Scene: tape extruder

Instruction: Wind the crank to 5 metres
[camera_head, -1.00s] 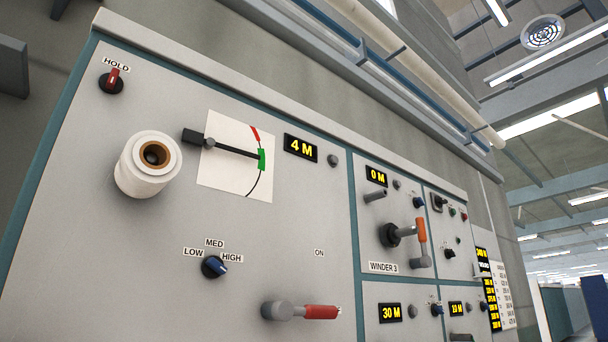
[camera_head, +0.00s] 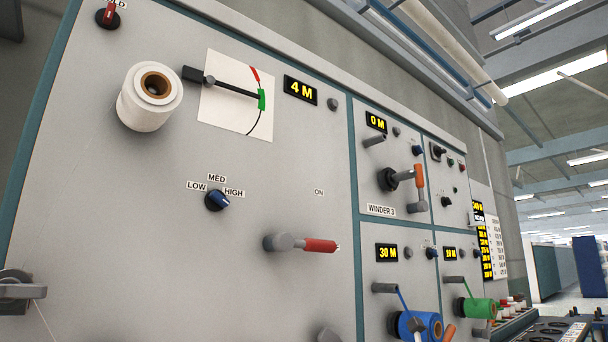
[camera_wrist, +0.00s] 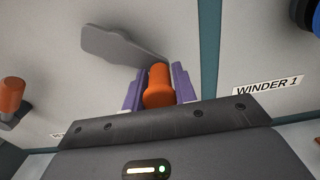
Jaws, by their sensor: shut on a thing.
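In the wrist view my gripper (camera_wrist: 158,72) is shut on an orange crank handle (camera_wrist: 159,92), with a purple finger on each side of it. The grey crank arm (camera_wrist: 115,45) runs up and left from the handle across the panel. In the head view a yellow-digit display (camera_head: 300,89) reads 4 M. Beside it a white gauge card (camera_head: 238,95) has its black pointer at the green band. A white tape roll (camera_head: 148,98) sits to its left. My gripper is not visible in the head view.
A second orange handle (camera_wrist: 12,95) is left of my gripper, and a WINDER 1 label (camera_wrist: 267,87) is to its right. In the head view a red-handled lever (camera_head: 305,244) sticks out, and a blue knob (camera_head: 216,200) sits near HIGH. Blue (camera_head: 424,326) and green (camera_head: 478,308) rolls are lower right.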

